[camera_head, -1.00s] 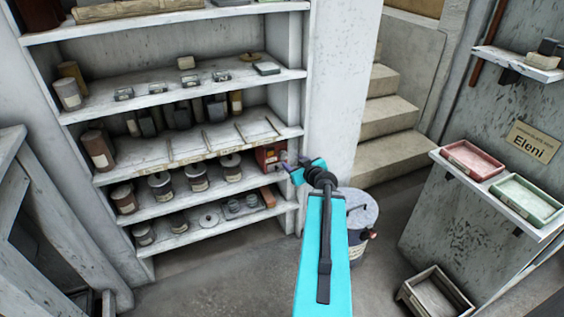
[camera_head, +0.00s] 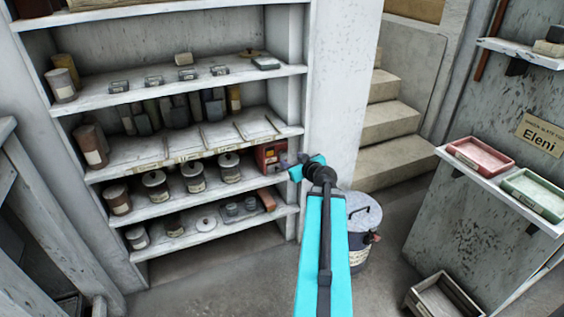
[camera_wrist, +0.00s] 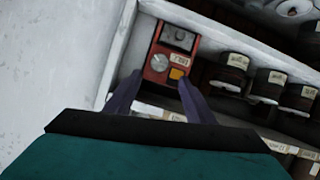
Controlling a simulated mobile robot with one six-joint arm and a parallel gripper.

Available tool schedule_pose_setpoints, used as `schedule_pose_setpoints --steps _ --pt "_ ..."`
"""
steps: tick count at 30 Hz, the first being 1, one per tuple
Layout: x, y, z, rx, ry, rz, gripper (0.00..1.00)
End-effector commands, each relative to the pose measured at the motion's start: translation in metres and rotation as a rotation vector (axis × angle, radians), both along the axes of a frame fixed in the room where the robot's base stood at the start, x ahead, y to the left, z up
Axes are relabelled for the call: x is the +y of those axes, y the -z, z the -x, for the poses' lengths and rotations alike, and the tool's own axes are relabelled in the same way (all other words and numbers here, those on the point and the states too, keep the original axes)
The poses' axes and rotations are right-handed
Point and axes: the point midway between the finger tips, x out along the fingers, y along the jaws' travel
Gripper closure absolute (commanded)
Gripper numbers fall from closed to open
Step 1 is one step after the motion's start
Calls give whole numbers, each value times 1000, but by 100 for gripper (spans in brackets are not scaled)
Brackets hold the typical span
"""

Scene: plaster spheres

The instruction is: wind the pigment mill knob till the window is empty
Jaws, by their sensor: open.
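The red pigment mill (camera_head: 270,156) stands at the right end of a shelf in the head view, partly hidden by my gripper (camera_head: 288,167). In the wrist view the mill (camera_wrist: 172,58) shows a round grey knob (camera_wrist: 159,62), a dark window (camera_wrist: 179,38), a pale label and an orange square button (camera_wrist: 176,73). My gripper (camera_wrist: 158,92) is open and empty, its two purple fingers pointing at the mill, one to each side of the knob and button area. They look apart from the knob. What the window holds is too small to tell.
Several lidded jars (camera_head: 192,178) stand left of the mill on its shelf. The white shelf side wall (camera_head: 292,215) is close on the mill's right. A grey lidded bin (camera_head: 361,225) stands on the floor beside my arm. Red and green trays (camera_head: 481,155) sit at right.

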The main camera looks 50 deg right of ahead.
Motion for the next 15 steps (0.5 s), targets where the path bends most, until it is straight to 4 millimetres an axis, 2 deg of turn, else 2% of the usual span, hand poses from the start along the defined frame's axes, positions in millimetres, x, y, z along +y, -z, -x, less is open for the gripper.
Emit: schedule_pose_setpoints --steps 15 --pt "-4 7 -9 0 1 0 51"
